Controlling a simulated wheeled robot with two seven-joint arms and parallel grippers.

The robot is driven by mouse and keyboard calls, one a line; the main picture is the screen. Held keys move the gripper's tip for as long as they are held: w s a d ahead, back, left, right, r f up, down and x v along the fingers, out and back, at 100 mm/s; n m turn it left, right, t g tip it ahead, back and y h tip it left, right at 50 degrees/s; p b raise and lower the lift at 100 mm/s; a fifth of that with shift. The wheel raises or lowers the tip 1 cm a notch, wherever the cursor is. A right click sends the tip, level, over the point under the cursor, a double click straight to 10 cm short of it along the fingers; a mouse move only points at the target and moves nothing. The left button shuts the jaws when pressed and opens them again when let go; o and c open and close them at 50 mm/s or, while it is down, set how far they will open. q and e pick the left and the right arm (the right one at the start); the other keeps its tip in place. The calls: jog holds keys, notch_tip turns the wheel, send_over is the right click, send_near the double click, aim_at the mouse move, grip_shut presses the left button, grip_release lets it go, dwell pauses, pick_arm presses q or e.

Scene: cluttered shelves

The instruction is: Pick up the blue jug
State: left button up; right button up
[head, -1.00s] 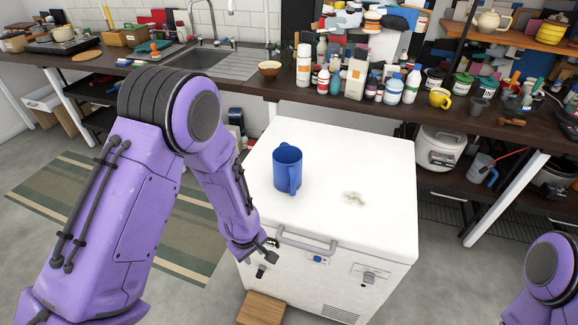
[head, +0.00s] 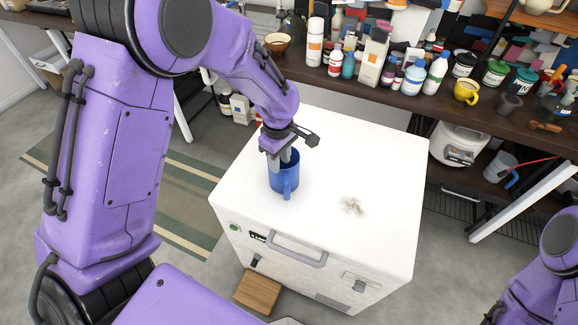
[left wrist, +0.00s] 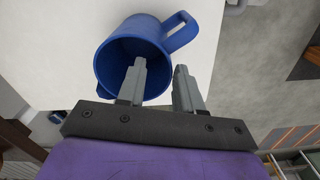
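The blue jug (head: 279,182) stands upright on the white top of a chest-like appliance (head: 340,165), its handle facing the front. My left gripper (head: 286,157) is over the jug's mouth, pointing down. In the left wrist view my left gripper (left wrist: 161,75) is open. One finger overlaps the mouth of the jug (left wrist: 112,68), and the other is to the right, outside the rim near the handle. I cannot tell whether either finger touches the wall. Only part of my right arm shows at the lower right edge; its gripper is out of view.
A small wooden block (head: 258,291) lies on the floor in front of the appliance. Behind it, a dark counter (head: 400,103) is crowded with bottles, cans and a yellow mug (head: 466,92). The appliance top right of the jug is clear apart from a dirty stain (head: 351,206).

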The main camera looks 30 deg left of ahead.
pick_arm(q)
jog(key=shift+s+a+f, duration=0.15)
jog(key=shift+s+f, duration=0.15)
jog(key=shift+f, duration=0.25)
jog(key=shift+s+a+f, duration=0.1)
jog(key=shift+s+f, duration=0.15)
jog(key=shift+f, duration=0.25)
jog(key=p, duration=0.1)
send_over(277, 191)
jog(key=f, duration=0.5)
jog(key=shift+w+a+f, duration=0.1)
jog(key=shift+w+f, duration=0.1)
jog(key=shift+f, duration=0.1)
grip_shut()
